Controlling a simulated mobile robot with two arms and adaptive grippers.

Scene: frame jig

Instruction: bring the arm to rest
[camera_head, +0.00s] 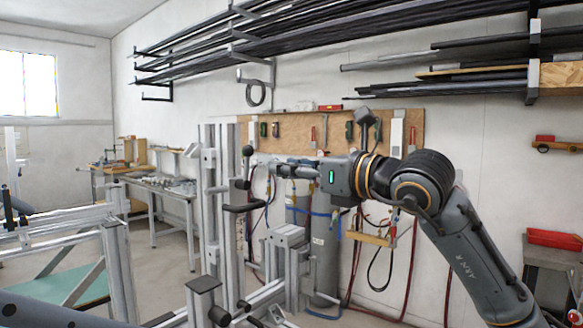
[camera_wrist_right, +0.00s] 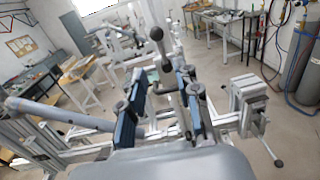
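My right arm comes in from the right in the head view, and its gripper (camera_head: 275,170) points left toward the upright aluminium frame jig (camera_head: 209,190). In the right wrist view the two dark blue-grey fingers of this gripper (camera_wrist_right: 163,98) stand apart. No object is visibly held between them. A lever with a black ball knob (camera_wrist_right: 156,34) rises beyond the fingers; in the head view a black knob (camera_head: 247,150) shows just left of the fingertips. I cannot tell whether the fingers touch the jig. My left gripper is not in view.
A grey gas cylinder (camera_head: 324,245) and hanging hoses stand behind my right arm. A pegboard (camera_head: 285,132) with tools is on the wall, below racks of dark tubes (camera_head: 330,28). A metal workbench (camera_head: 165,187) stands at the back left. Another frame (camera_head: 117,262) stands at left.

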